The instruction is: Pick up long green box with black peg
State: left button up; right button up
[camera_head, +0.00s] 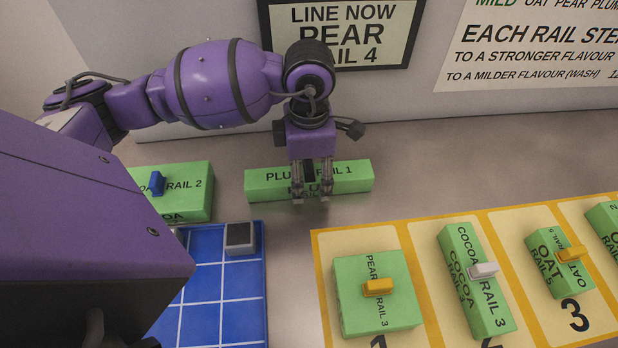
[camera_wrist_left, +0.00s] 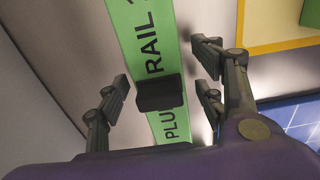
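The long green box (camera_head: 348,178), marked PLUM RAIL 1, lies on the table near the back wall. In the left wrist view the green box (camera_wrist_left: 150,30) runs between my fingers, with its black peg (camera_wrist_left: 160,94) standing on it. My left gripper (camera_head: 312,198) is over the box and points down. In the left wrist view my left gripper (camera_wrist_left: 165,85) is open, with its fingers on either side of the peg and a gap on each side. My right gripper is in neither view.
A green box with a blue peg (camera_head: 157,183) lies at left. A blue gridded board (camera_head: 222,310) holds a grey block (camera_head: 240,237). A yellow-edged mat (camera_head: 325,262) at right carries several green boxes with orange or white pegs. Signs hang on the wall behind.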

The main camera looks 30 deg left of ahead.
pick_arm(q)
jog(key=c, duration=1.4)
jog(key=shift+o, duration=0.2)
